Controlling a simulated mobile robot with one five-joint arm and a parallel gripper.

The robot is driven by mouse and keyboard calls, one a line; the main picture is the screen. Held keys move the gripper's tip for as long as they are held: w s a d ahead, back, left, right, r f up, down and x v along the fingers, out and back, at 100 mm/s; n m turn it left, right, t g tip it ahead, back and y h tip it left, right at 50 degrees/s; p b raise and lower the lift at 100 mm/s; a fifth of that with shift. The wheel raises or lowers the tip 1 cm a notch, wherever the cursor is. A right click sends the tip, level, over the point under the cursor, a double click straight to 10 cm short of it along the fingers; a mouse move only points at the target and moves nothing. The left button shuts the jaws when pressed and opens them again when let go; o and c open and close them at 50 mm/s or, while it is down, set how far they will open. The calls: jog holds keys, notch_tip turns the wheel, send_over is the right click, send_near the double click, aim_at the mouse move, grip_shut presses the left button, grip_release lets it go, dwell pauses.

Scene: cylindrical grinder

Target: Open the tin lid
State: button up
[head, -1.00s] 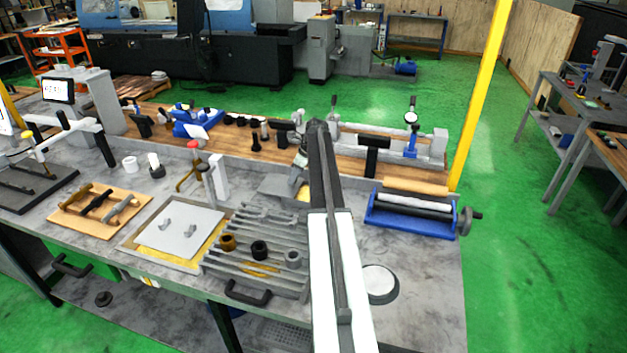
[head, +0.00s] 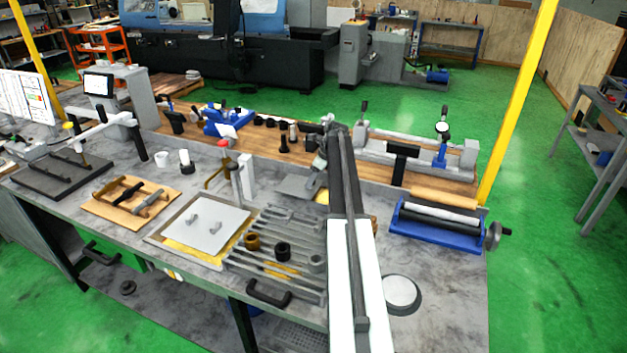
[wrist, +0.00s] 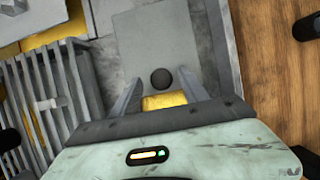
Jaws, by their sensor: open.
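A flat grey lid (wrist: 150,40) with a dark round knob (wrist: 161,78) lies under my gripper in the wrist view. A yellow strip (wrist: 165,101) shows at its near edge. In the head view the grey lid (head: 297,187) lies on the bench, partly hidden by my arm, with yellow beside it; the knob cannot be made out there. My gripper (wrist: 163,82) is open and empty, with one finger on each side of the knob in the picture. Whether the fingers are down at knob height or touch it, I cannot tell.
A slatted grey rack (head: 283,229) with several small rings stands front left of the lid. A blue roller unit (head: 437,233) and a round white disc (head: 400,291) are to the right of my arm. A wooden shelf with fixtures runs behind.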

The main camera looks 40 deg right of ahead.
jog(key=p+v, duration=0.7)
jog(key=shift+s+r, duration=0.15)
jog(key=shift+r, duration=0.2)
jog(key=shift+d+f, duration=0.1)
jog(key=shift+d, duration=0.05)
